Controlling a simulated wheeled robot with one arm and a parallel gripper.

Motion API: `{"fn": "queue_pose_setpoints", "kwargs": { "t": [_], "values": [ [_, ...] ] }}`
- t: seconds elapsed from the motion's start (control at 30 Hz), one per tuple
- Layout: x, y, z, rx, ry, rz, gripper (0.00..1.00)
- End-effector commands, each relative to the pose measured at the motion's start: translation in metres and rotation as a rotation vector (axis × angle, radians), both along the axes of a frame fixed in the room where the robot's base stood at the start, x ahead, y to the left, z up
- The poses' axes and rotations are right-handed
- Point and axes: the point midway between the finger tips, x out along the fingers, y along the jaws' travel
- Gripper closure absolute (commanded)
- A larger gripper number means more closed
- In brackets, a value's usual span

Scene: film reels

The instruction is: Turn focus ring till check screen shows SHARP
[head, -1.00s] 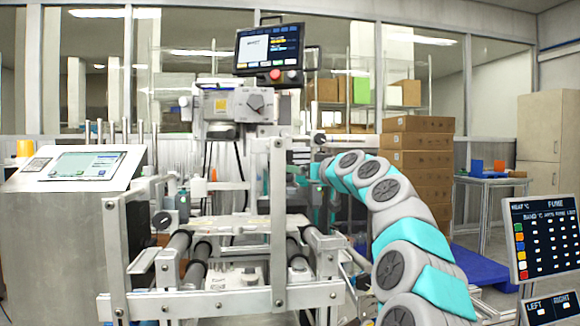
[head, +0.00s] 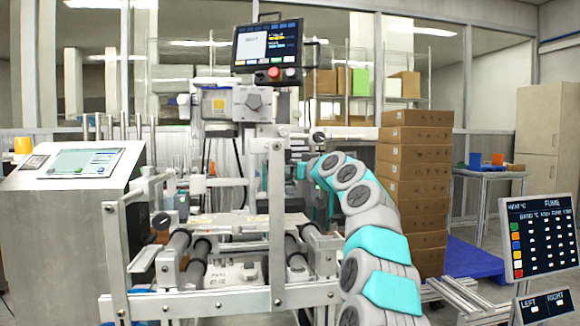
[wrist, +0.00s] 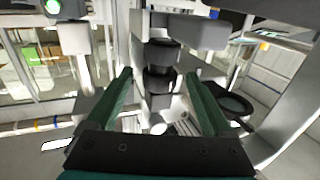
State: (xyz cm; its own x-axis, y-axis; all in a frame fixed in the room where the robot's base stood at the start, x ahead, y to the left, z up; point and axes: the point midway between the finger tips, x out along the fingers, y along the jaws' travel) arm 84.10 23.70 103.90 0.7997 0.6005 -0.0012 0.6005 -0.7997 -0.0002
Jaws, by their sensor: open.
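In the wrist view, a grey upright barrel carries two black bands (wrist: 162,55). They look like the focus ring part, but I cannot tell which band is the ring. My gripper (wrist: 158,76) is open, with one green finger on each side of the barrel's line. No contact shows. In the head view my arm reaches in from the right, and its end is partly hidden among the machine's frame parts. A dark screen (head: 268,46) with a white panel is mounted above the machine. Its text is too small to read, and I cannot tell whether it is the check screen.
A machine with rollers (head: 203,247) and a metal frame (head: 277,225) fills the middle. A console (head: 85,163) stands left. Stacked cardboard boxes (head: 416,190) stand behind my arm. A panel (head: 541,237) is at the right edge.

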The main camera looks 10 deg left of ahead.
Motion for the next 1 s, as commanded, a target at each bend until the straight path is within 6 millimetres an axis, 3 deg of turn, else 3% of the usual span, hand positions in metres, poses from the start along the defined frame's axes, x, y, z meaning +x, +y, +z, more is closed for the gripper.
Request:
{"fn": "queue_pose_setpoints", "kwargs": {
  "t": [0.07,0.17,0.83,1.0],
  "values": [
    [-0.0001,-0.0001,0.0001,0.0,0.0,0.0,0.15],
    [-0.0002,-0.0001,0.0002,0.0,0.0,0.0,0.25],
    [-0.0004,0.0,0.0004,0.001,-0.001,0.0,1.0],
    [0.0012,-0.0015,0.0015,0.003,0.001,0.007,1.0]
  ]
}}
